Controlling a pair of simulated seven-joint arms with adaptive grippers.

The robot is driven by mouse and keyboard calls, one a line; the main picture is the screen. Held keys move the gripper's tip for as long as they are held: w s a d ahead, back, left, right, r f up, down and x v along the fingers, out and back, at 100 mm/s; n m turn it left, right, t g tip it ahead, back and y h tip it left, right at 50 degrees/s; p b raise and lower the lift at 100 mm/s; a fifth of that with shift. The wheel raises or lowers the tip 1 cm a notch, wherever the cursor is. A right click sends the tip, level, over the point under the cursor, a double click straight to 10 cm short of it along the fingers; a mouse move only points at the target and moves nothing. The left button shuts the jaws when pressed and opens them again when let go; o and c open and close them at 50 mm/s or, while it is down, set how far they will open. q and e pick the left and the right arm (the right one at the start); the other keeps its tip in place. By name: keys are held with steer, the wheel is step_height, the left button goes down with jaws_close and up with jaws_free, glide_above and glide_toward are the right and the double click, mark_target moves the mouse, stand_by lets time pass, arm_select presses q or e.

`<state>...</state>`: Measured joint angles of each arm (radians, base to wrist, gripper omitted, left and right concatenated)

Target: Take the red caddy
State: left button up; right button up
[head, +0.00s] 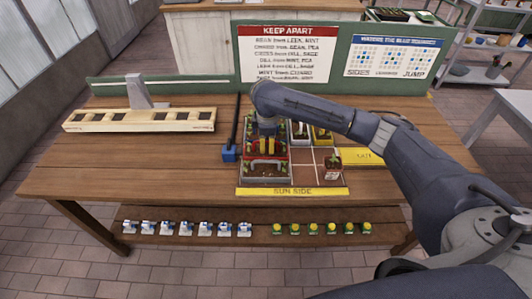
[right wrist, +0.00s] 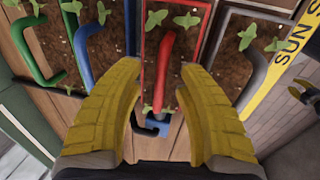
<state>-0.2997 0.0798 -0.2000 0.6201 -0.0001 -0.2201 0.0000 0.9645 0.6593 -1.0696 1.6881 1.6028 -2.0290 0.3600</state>
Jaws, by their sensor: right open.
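The red caddy (head: 268,161) is a soil-filled tray with a red rim, a red handle and green seedlings. It sits among other caddies at the middle of the table, partly hidden by my right gripper in the head view. In the right wrist view its red handle (right wrist: 167,50) stands between the yellow fingers. My right gripper (head: 267,143) is open, pointing down over the caddy; the fingers (right wrist: 160,68) are on either side of the handle with gaps. My left gripper is out of view.
A grey caddy (right wrist: 230,75) is close on one side, blue-handled (right wrist: 85,50) and green-handled (right wrist: 35,60) caddies on the other. A blue block with a black rod (head: 230,152) stands beside them. A wooden rack (head: 140,120) lies left; the table's left front is clear.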

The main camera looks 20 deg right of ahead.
jaws_close()
steer(key=shift+r, duration=0.15)
stand_by(0.4)
